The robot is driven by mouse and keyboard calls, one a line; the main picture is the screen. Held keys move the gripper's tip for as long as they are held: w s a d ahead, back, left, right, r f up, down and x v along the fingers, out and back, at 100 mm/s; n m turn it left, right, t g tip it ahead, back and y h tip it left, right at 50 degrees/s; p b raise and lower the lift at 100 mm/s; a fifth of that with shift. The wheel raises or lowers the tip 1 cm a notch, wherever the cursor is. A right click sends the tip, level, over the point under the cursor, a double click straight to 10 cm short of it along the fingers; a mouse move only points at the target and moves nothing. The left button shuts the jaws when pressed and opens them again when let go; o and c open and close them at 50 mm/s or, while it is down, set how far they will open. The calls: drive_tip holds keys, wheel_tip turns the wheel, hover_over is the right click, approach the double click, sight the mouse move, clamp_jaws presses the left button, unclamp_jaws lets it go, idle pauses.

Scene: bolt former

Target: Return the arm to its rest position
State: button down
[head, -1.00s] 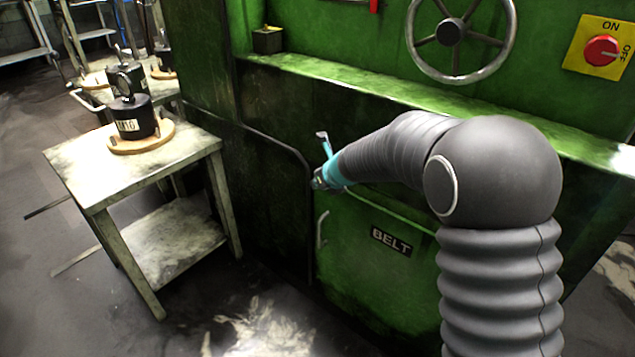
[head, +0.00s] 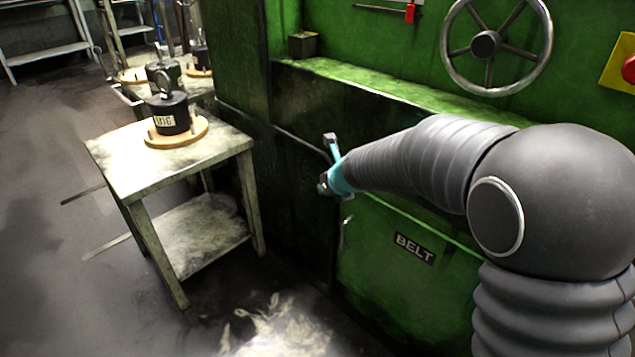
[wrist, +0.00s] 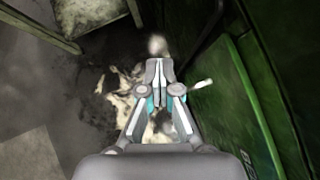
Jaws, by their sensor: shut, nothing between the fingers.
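My gripper (wrist: 157,72) shows in the wrist view with its two fingers together and nothing between them. It points down over the stained floor. In the head view my gripper (head: 323,187) is at the end of my outstretched grey arm, left of the arm's shoulder. It is in front of the green machine (head: 400,215), near the door marked BELT (head: 414,248). The machine's green side also shows at the right of the wrist view (wrist: 245,100).
A worn table (head: 115,165) stands left of my gripper, with a black weight (head: 171,118) on a round wooden board (head: 195,134). A handwheel (head: 486,44) and a red switch (head: 629,69) are on the machine.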

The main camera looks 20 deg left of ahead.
drive_tip(key=shift+s+a+r, duration=0.25)
drive_tip(key=shift+s+r, duration=0.45)
drive_tip(key=shift+s+a+r, duration=0.2)
drive_tip(key=shift+s+r, duration=0.45)
drive_tip(key=shift+r, duration=0.05)
